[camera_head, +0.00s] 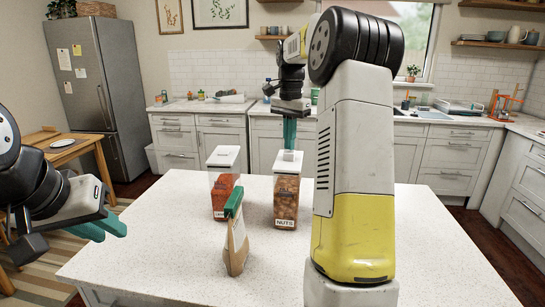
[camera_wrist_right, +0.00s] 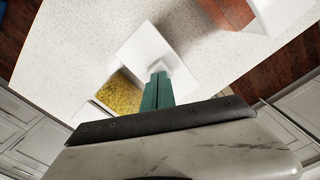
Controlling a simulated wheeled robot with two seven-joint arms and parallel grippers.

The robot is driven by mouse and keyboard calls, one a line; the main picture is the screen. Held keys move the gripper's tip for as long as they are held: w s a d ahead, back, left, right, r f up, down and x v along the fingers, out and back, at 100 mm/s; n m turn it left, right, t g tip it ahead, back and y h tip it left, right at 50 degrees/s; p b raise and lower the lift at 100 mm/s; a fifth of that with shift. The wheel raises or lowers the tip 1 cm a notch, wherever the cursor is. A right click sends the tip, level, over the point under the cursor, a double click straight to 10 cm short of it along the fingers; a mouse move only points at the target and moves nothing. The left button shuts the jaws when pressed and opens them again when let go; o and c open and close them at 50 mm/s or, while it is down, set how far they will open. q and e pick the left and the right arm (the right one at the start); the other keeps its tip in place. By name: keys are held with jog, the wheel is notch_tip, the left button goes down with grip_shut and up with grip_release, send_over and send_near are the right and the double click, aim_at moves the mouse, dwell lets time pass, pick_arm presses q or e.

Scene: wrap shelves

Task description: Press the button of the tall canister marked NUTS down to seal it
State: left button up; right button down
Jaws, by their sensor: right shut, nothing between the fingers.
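The tall clear canister marked NUTS (camera_head: 287,195) stands upright on the white counter, with brown contents and a white lid. Its lid (camera_wrist_right: 145,48) also shows in the right wrist view. A small white button (camera_head: 288,155) stands up from the lid. My right gripper (camera_head: 289,146) is shut and empty, pointing down with its green fingertips right over the button. In the right wrist view the fingertips (camera_wrist_right: 160,76) overlap the button; I cannot tell whether they touch it. My left gripper (camera_head: 113,232) is open and empty, left of the counter.
A white-lidded canister with red contents (camera_head: 223,190) stands to the left. A paper bag with a green clip (camera_head: 236,240) stands in front. The right wrist view shows a canister with yellow contents (camera_wrist_right: 121,94), hidden in the head view. The counter's front left (camera_head: 150,240) is clear.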

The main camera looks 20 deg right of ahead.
jog(key=shift+f, duration=1.6)
jog(key=shift+r, duration=3.8)
jog(key=shift+s+a+r, duration=0.2)
jog(key=shift+s, duration=0.1)
jog(key=s+a+n+t+y, duration=0.15)
jog(key=s+a+n, duration=0.3)
jog(key=s, duration=0.45)
jog(key=s+a+n+t, duration=0.35)
jog(key=s+a, duration=0.25)
jog(key=s, duration=0.4)
jog(key=s+a+f+n+t, duration=0.1)
jog(key=s+a+f+n, duration=0.2)
jog(key=s+f, duration=0.3)
jog(key=shift+s+a+n+y, duration=0.4)
jog(key=shift+s+a, duration=0.1)
jog(key=shift+s, duration=0.5)
